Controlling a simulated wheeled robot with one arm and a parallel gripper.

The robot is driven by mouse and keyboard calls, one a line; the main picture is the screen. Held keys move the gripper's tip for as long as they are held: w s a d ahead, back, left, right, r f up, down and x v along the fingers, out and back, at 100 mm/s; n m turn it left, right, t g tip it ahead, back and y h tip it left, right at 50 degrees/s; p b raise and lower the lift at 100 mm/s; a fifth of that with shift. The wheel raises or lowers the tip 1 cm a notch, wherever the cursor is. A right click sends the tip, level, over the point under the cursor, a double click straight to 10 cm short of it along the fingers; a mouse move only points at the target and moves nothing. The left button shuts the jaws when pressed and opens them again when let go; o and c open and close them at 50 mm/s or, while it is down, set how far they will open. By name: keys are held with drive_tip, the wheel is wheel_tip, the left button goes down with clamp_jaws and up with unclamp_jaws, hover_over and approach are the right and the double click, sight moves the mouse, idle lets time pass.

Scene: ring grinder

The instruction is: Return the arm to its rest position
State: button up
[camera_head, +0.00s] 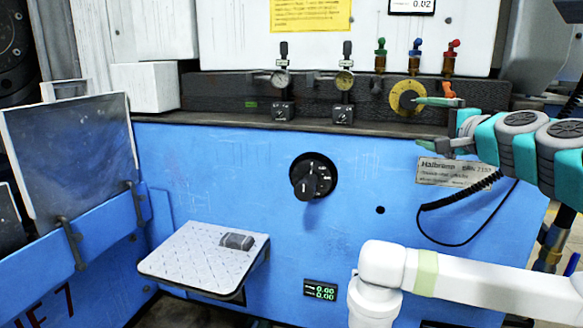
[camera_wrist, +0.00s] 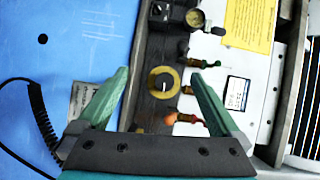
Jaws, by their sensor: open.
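My gripper (camera_head: 428,123) is at the right of the head view, in front of the blue grinder (camera_head: 230,170). Its teal fingers point left and are spread apart with nothing between them. In the wrist view my gripper (camera_wrist: 165,90) also shows open, with the yellow dial (camera_wrist: 163,84) beyond the gap between the fingers. In the head view the yellow dial (camera_head: 405,97) sits on the dark panel just left of the upper finger. I cannot tell the exact distance between finger and dial.
Green, blue and red valves (camera_head: 415,58) stand above the dark panel (camera_head: 225,92). A black knob (camera_head: 312,177) is on the blue front. A metal step plate (camera_head: 200,255) juts out at lower left. A black coiled cable (camera_head: 455,197) hangs below my gripper.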

drive_tip(key=s+a+f+n+g+y, duration=0.1)
drive_tip(key=s+a+f+n+g, duration=0.35)
drive_tip(key=s+a+f, duration=0.5)
drive_tip(key=s+a+f+n+g+y, duration=0.1)
drive_tip(key=s+a+f+n+g, duration=0.5)
drive_tip(key=a, duration=0.6)
drive_tip(key=s+f+n+g+h, duration=0.2)
drive_tip(key=s+f+g+h, duration=0.1)
drive_tip(key=s+f, duration=0.9)
drive_tip(key=s+d+f+n+g+h, duration=0.1)
drive_tip(key=s+d+f, duration=0.3)
drive_tip(key=s, duration=0.4)
drive_tip(key=s+d+f+g+h, duration=0.2)
drive_tip(key=s+d+f+g, duration=0.2)
drive_tip(key=s, duration=0.4)
drive_tip(key=shift+f+n+p, duration=0.35)
drive_tip(key=shift+f+p, duration=0.1)
drive_tip(key=shift+f, duration=0.1)
drive_tip(key=shift+w, duration=0.1)
